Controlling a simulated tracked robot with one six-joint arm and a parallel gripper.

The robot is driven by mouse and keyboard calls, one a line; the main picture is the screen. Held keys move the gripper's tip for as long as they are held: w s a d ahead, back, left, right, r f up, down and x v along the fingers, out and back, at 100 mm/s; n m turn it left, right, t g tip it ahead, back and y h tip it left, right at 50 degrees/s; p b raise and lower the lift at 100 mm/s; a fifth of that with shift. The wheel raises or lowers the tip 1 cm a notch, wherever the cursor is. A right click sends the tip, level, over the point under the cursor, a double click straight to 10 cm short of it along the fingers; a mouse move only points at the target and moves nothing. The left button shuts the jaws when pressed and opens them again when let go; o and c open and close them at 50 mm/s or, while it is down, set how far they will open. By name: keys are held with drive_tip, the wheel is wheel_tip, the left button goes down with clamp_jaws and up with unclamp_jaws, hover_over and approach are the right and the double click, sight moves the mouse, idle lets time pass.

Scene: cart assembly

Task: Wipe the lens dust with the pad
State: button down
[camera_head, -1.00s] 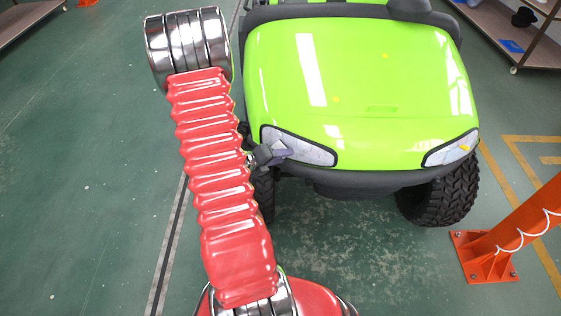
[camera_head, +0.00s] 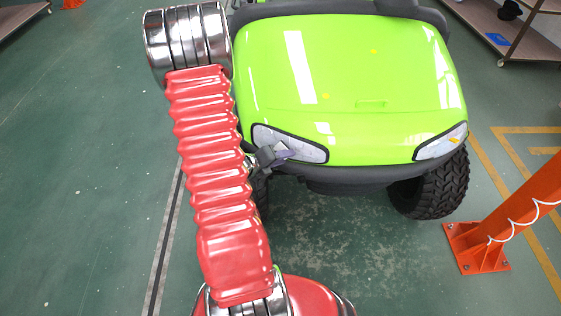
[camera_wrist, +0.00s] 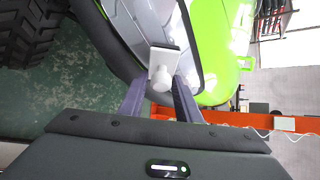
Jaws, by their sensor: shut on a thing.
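My gripper (camera_head: 272,156) is at the front corner of the green cart, by the headlight lens (camera_head: 303,149) on the picture's left. In the wrist view my gripper (camera_wrist: 160,88) is shut on the white pad's (camera_wrist: 165,54) round knob, with the pad's flat end beyond the fingertips. The pad overlaps the lens (camera_wrist: 152,18) in that view; I cannot tell whether they touch. In the head view the pad is too small to make out clearly. The lens looks pale and mottled; separate dust is hard to tell.
The cart's green hood (camera_head: 350,70) has small yellow spots. A dark bumper (camera_head: 345,178) runs below. An orange post (camera_head: 510,225) stands at right. The floor at left is clear.

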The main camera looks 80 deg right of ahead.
drive_tip(key=shift+d, duration=0.1)
drive_tip(key=shift+s+a, duration=0.25)
drive_tip(key=shift+s, duration=0.65)
drive_tip(key=shift+s+a, duration=0.2)
drive_tip(key=shift+s, duration=0.7)
drive_tip(key=shift+s+a, duration=0.15)
drive_tip(key=shift+s, duration=1.6)
drive_tip(key=shift+w+d, duration=0.15)
drive_tip(key=shift+d, duration=0.05)
drive_tip(key=shift+w+d, duration=0.15)
drive_tip(key=shift+w, duration=0.55)
drive_tip(key=shift+w+d, duration=0.1)
drive_tip(key=shift+w, duration=0.9)
